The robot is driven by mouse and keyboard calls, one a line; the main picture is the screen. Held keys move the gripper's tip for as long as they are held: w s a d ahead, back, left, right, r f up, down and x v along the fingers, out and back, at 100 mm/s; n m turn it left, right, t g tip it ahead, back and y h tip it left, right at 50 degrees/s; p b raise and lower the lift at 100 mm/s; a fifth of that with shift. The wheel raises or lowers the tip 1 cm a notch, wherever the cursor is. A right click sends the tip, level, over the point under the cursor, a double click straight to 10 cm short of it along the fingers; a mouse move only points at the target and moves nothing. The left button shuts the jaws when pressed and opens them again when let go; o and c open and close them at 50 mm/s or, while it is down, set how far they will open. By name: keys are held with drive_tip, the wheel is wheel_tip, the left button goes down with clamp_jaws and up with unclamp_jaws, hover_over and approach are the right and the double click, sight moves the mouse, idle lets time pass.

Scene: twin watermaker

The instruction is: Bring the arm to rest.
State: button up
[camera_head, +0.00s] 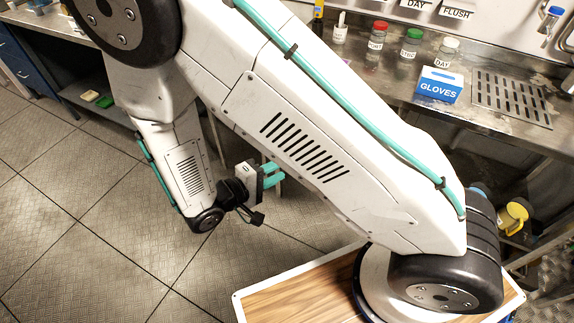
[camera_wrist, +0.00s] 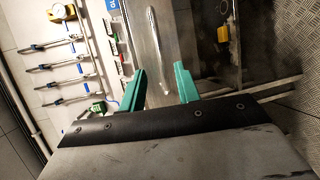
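My arm fills the middle of the head view, a white arm with teal tubing, folded down from a raised elbow. My gripper (camera_head: 268,175) hangs in front of the workbench, to the left of the wood-topped surface at the base of my arm. In the wrist view the two teal fingers of my gripper (camera_wrist: 160,85) stand apart with a gap between them. Nothing is held between them. The gripper touches nothing that I can see.
A steel workbench (camera_head: 400,92) runs along the back with a blue gloves box (camera_head: 439,85), several capped bottles and a drain grate (camera_head: 511,97). A yellow item (camera_head: 515,216) is at the right. The tiled floor (camera_head: 80,210) at the left is clear.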

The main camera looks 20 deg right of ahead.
drive_tip(key=shift+s+a+r, duration=0.1)
drive_tip(key=shift+s+a, duration=0.05)
drive_tip(key=shift+a, duration=0.35)
drive_tip(key=s+d+r+m+g+y, duration=0.1)
drive_tip(key=s+d+r+y, duration=0.3)
drive_tip(key=r, duration=0.5)
drive_tip(key=s+d+r+m+g+y, duration=0.1)
drive_tip(key=s+d+r+y, duration=0.3)
drive_tip(key=r, duration=0.5)
drive_tip(key=s+d+r+m+g+y, duration=0.1)
drive_tip(key=s+d+r+m+y, duration=0.1)
drive_tip(key=s+d+r+y, duration=0.2)
drive_tip(key=s+r+y, duration=0.3)
drive_tip(key=s+r, duration=0.1)
drive_tip(key=r, duration=0.1)
drive_tip(key=shift+r, duration=0.3)
